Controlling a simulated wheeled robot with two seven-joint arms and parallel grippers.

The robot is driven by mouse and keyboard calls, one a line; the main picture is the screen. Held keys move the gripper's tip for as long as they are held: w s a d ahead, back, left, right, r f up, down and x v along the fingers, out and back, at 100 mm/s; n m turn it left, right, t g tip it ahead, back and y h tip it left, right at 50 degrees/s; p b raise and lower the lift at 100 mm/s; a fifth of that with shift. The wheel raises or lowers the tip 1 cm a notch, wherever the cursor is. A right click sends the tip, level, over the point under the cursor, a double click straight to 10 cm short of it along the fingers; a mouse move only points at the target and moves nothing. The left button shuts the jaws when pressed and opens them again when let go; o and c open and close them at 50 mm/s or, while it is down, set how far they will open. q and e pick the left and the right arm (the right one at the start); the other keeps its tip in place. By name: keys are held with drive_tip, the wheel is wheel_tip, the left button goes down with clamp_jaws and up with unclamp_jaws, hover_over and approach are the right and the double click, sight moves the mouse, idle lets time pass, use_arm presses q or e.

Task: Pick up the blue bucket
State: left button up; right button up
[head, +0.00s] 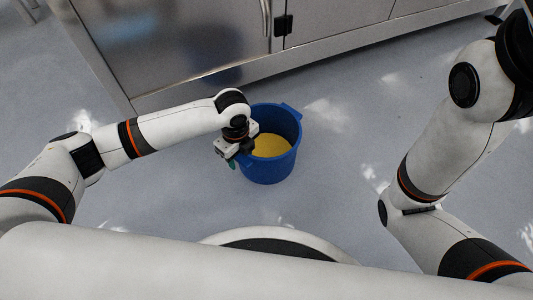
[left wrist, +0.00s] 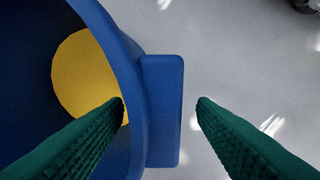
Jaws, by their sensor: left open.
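The blue bucket (head: 271,175) stands upright on the floor in the head view, with yellow material (head: 270,146) in its bottom. It has a flat tab on its rim at the far right side and another on the side by my left gripper. My left gripper (head: 235,161) is at the bucket's left rim. In the left wrist view its green fingers are open, one over the bucket's inside and one outside the blue rim tab (left wrist: 163,105), with a gap to the tab on the outer side. Whether the inner finger touches the wall cannot be told. My right gripper is out of view.
A metal cabinet (head: 180,50) with a handle stands behind the bucket, its base edge running diagonally. The grey floor (head: 345,150) to the right of the bucket is clear. My right arm is at the right of the head view.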

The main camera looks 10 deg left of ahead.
use_arm(q)
clamp_jaws()
drive_tip(key=shift+r, duration=0.1)
idle(0.3)
